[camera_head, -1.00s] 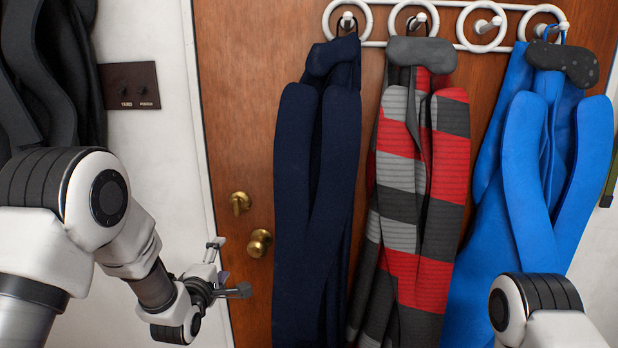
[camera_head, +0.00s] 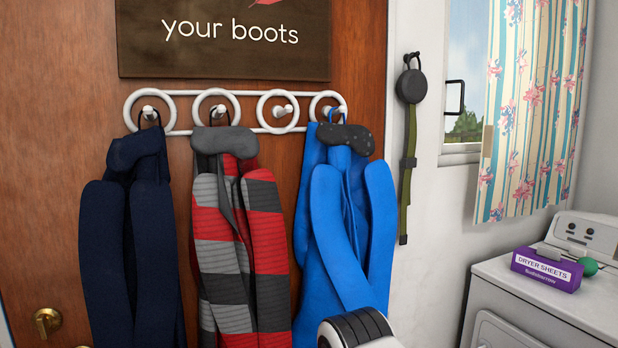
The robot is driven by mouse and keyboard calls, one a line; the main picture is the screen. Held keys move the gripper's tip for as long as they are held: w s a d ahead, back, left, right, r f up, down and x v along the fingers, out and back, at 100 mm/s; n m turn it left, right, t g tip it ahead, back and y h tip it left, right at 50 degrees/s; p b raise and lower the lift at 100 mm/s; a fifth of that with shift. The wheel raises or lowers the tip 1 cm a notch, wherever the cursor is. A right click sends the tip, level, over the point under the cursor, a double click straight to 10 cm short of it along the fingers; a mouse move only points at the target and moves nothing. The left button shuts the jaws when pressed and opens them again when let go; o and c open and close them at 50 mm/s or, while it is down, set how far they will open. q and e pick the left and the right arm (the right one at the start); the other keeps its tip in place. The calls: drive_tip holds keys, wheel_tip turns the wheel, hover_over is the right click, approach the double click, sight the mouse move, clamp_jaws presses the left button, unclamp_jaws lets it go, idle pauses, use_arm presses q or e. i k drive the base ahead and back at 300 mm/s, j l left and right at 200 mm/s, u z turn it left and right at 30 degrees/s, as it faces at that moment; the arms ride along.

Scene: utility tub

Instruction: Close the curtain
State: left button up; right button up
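A light curtain (camera_head: 535,110) with blue-green stripes and pink flowers hangs over the window at the upper right. Its left edge stops short of the window's left side. A strip of window (camera_head: 465,85) shows uncovered there, with sky, trees and a black handle. Neither gripper is in the picture. Only a white and black part of my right arm shows at the bottom, in front of the blue coat.
A dryer (camera_head: 560,295) stands below the curtain, with a purple dryer sheets box (camera_head: 547,269) and a green-tipped item (camera_head: 588,266) on top. A dark blue coat (camera_head: 130,240), a striped coat (camera_head: 240,250) and a blue coat (camera_head: 345,230) hang on a wooden door (camera_head: 50,120). A strap (camera_head: 408,160) hangs on the wall.

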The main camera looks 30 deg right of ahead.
sight(527, 49)
drive_tip(key=z, duration=1.9)
drive_tip(key=i+l+u, duration=0.2)
drive_tip(key=i+l, duration=0.95)
drive_tip(key=i, duration=0.05)
